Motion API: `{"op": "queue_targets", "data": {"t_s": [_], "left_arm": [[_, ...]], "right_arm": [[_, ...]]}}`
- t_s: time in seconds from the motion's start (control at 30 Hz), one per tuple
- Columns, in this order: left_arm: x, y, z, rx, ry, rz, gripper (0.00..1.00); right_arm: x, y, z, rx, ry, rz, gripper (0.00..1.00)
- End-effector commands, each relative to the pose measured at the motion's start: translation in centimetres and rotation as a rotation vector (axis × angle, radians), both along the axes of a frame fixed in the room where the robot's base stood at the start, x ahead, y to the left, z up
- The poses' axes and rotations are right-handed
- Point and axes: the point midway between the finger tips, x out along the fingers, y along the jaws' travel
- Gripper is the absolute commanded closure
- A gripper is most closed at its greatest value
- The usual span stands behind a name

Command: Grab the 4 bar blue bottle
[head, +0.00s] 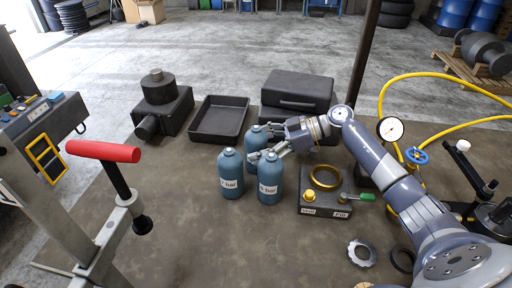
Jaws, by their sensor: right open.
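Three blue bottles stand upright close together on the dark mat. One is at front left (231,174), one at front right (270,180) and one behind them (256,138). The front two carry white labels ending in "bar"; their numbers are too small to read surely. The back bottle's label is hidden. My right gripper (266,143) is open, reaching in from the right. Its fingers are at the back bottle's right side, just behind the front right bottle's top. Whether they touch either bottle is unclear. My left gripper is out of view.
A box with a gold ring (325,177) and green-handled valve sits to the right. An empty black tray (219,118) and black case (299,90) are behind. A red-handled stand (103,151) is at left. Yellow hose and a gauge (390,129) lie right.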

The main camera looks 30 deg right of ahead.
Motion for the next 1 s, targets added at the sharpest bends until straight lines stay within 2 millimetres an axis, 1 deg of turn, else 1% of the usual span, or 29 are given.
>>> {"op": "queue_targets", "data": {"t_s": [0.1,0.3,0.33,0.37,0.4,0.47,0.5,0.57,0.6,0.67,0.7,0.9,1.0], "left_arm": [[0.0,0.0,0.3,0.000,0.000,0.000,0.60],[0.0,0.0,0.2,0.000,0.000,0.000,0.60],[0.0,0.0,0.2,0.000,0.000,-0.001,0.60],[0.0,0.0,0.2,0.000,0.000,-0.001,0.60],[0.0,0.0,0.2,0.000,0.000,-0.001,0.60],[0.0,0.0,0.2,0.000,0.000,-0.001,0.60],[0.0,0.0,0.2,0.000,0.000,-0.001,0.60],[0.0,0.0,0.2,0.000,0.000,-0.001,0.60],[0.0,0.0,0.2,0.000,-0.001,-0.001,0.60],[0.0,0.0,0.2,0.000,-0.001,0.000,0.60],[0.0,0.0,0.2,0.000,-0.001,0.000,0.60],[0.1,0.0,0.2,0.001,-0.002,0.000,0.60],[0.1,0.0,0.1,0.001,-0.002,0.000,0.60]], "right_arm": [[0.3,0.6,-0.2,0.000,-0.001,0.000,0.24],[0.3,0.6,-0.3,-0.001,0.000,0.000,0.24],[0.3,0.6,-0.3,-0.001,0.000,0.000,0.27],[0.3,0.6,-0.3,-0.001,0.000,0.000,0.33],[0.3,0.6,-0.3,-0.001,0.000,0.000,0.42],[0.3,0.6,-0.3,-0.001,0.000,0.000,0.56],[0.3,0.6,-0.3,-0.001,0.000,0.000,0.65],[0.3,0.6,-0.3,-0.001,0.000,0.000,0.79],[0.3,0.6,-0.3,-0.001,0.000,0.000,0.88],[0.3,0.6,-0.3,-0.001,0.000,0.000,1.00],[0.4,0.6,0.0,0.002,-0.006,0.000,1.00],[0.4,0.6,0.1,0.002,-0.006,0.000,1.00],[0.4,0.5,0.7,0.000,-0.008,0.000,1.00]]}}
